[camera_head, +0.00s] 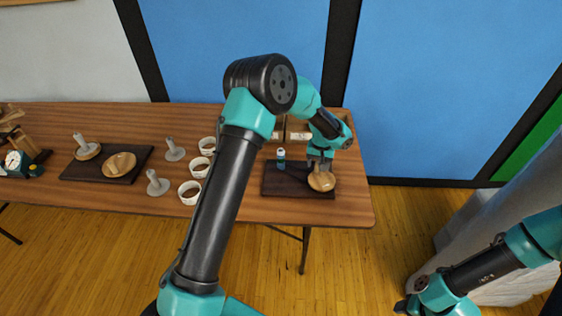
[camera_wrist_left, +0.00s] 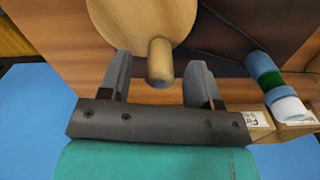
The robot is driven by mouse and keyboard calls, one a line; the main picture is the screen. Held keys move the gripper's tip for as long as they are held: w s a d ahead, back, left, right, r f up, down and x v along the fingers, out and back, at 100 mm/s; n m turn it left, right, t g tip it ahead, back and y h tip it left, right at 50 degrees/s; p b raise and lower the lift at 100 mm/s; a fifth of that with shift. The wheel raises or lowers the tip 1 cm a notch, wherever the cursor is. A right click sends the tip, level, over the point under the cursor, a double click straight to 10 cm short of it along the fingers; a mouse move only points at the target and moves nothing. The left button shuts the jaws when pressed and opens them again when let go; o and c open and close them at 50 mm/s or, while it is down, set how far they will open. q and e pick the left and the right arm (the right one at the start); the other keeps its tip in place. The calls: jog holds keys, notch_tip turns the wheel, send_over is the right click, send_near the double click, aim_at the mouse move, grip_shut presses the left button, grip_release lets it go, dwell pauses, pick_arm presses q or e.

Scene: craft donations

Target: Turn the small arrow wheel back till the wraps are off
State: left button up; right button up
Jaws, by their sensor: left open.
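A round wooden wheel (camera_head: 322,182) lies on a dark board at the right end of the table. In the left wrist view the wheel (camera_wrist_left: 140,18) has a wooden peg handle (camera_wrist_left: 160,62) standing up from it. My left gripper (camera_head: 320,167) is over the wheel, and its open fingers (camera_wrist_left: 159,66) are on either side of the peg, with gaps showing. A thin dark line runs from near the wheel towards a blue, green and white cylinder (camera_wrist_left: 268,78); I cannot tell if it is cord. No arrow or wraps can be made out.
The cylinder (camera_head: 281,159) stands on the right dark board (camera_head: 275,187). Small boxes (camera_head: 300,135) stand behind. White bowls (camera_head: 190,193), grey pegs (camera_head: 174,150) and another dark board (camera_head: 76,171) with a wooden wheel (camera_head: 119,165) are to the left. My left arm hides part of the table.

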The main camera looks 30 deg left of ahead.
pick_arm(q)
jog(key=shift+f, duration=0.75)
